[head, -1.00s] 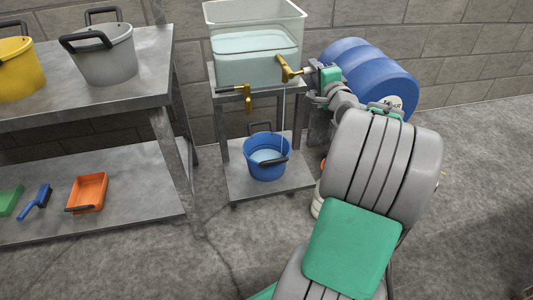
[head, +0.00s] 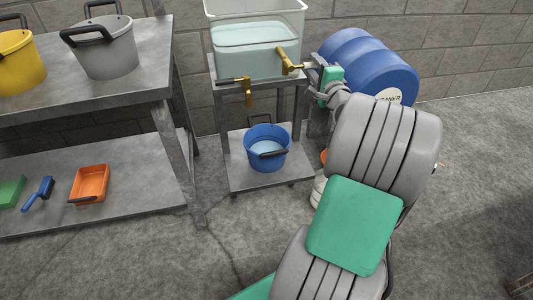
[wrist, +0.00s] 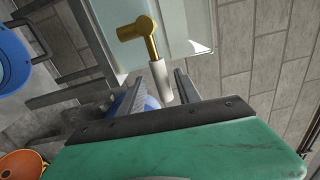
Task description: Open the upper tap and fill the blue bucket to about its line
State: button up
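The clear water tank (head: 255,35) has two brass taps, the upper tap (head: 290,62) at right and the lower tap (head: 247,92) at left. The blue bucket (head: 258,160) stands upright on the low shelf and holds water; its line cannot be made out. No stream shows from either tap. My gripper (head: 312,66) is at the upper tap's right side. In the wrist view, the tap (wrist: 150,35) has a pale handle (wrist: 160,80) between the spread fingers of my gripper (wrist: 159,90), with gaps on both sides. The bucket also shows at the left edge (wrist: 12,60).
A blue drum (head: 385,75) lies behind my arm at right. A steel bench (head: 120,90) at left bears a yellow bucket (head: 18,65) and a grey bucket (head: 108,55). Its lower shelf holds an orange tray (head: 90,184) and a blue brush (head: 40,192).

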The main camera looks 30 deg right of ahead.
jog(key=v, duration=0.6)
jog(key=shift+s+b, duration=0.3)
jog(key=shift+b, duration=0.05)
jog(key=shift+a+r, duration=0.1)
